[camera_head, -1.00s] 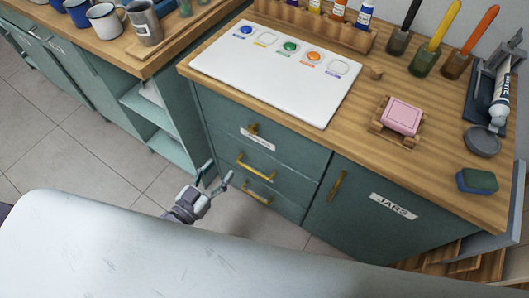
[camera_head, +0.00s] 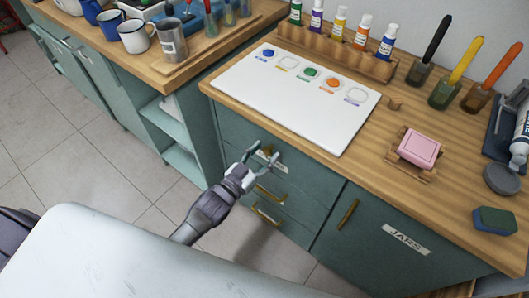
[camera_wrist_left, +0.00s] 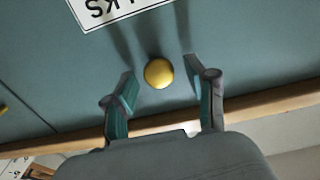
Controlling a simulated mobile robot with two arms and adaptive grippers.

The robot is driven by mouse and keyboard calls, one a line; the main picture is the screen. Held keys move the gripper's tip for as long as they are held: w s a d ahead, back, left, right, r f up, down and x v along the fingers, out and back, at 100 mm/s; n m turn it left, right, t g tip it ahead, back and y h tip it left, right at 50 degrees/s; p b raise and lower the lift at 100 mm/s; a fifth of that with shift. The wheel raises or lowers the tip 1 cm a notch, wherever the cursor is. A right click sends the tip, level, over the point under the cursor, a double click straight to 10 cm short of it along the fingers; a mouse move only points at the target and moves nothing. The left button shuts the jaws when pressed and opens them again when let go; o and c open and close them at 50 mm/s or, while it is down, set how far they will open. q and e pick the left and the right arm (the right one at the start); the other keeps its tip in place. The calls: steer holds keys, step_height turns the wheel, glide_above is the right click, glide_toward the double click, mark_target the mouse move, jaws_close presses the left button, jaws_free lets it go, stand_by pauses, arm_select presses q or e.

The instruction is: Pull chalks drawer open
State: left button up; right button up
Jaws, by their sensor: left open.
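The chalks drawer (camera_head: 312,179) is the top teal drawer of the cabinet under the worktop, and its front looks flush and shut. In the left wrist view, its round gold knob (camera_wrist_left: 159,73) shows near a white label (camera_wrist_left: 110,10) reading upside down "...LKS". My left gripper (camera_head: 266,151) is open in front of this drawer in the head view and partly covers the knob and label. In the left wrist view, the open fingers (camera_wrist_left: 168,78) are on either side of the knob, with visible gaps. My right gripper is out of view.
Two lower drawers have gold bar handles (camera_head: 266,215), below my left gripper. A door labelled JARS (camera_head: 405,240) is to the right. The worktop edge overhangs above the drawers. On it are a white board (camera_head: 290,110), pink soap (camera_head: 419,148) and paint bottles (camera_head: 340,24).

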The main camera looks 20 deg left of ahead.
arm_select(q)
steer(key=shift+w+d, duration=0.1)
steer(key=shift+w, duration=0.05)
steer(key=shift+c, duration=0.3)
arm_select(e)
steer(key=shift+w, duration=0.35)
arm_select(q)
jaws_close()
